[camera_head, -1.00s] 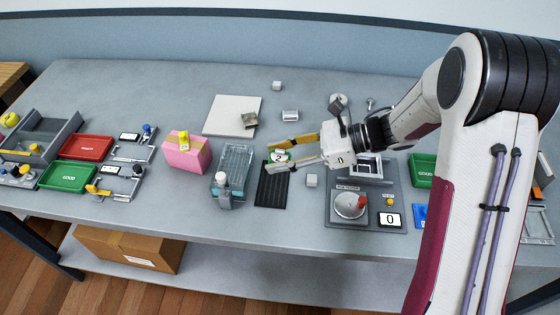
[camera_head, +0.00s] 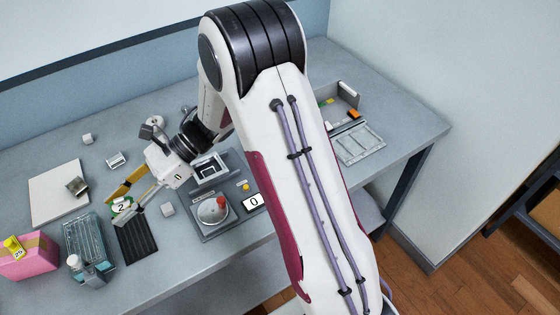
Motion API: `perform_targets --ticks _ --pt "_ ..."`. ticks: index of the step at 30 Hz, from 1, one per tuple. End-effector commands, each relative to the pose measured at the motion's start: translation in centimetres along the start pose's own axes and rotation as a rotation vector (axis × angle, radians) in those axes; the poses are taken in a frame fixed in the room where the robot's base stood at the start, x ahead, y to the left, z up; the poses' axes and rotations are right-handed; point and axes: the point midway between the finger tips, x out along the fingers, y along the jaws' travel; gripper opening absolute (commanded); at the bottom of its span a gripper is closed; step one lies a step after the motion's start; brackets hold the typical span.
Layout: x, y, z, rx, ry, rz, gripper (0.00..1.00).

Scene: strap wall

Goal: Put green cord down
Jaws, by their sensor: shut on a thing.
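The green cord (camera_head: 127,201) is a small green piece with a white tag marked 2. It sits between the yellow and grey fingers of my gripper (camera_head: 121,207), which is shut on it. The gripper is over the far end of a black ridged mat (camera_head: 137,241) on the bench. I cannot tell whether the cord touches the mat. The fingers hide part of the cord.
A clear bin (camera_head: 89,240) with a bottle stands left of the mat, beyond it a pink box (camera_head: 27,258). A white board (camera_head: 55,195) lies behind. A grey tray (camera_head: 358,144) lies farther right.

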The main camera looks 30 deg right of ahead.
Motion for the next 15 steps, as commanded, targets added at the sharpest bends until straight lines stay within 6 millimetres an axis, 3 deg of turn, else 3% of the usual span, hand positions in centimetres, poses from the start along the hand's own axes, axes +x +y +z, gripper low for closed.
perform_targets --ticks 8,15 --pt "-2.5 -1.1 -1.0 0.021 0.0 -0.053 0.14" --pt "-7.2 -2.7 -2.8 0.06 0.0 -0.15 0.14"
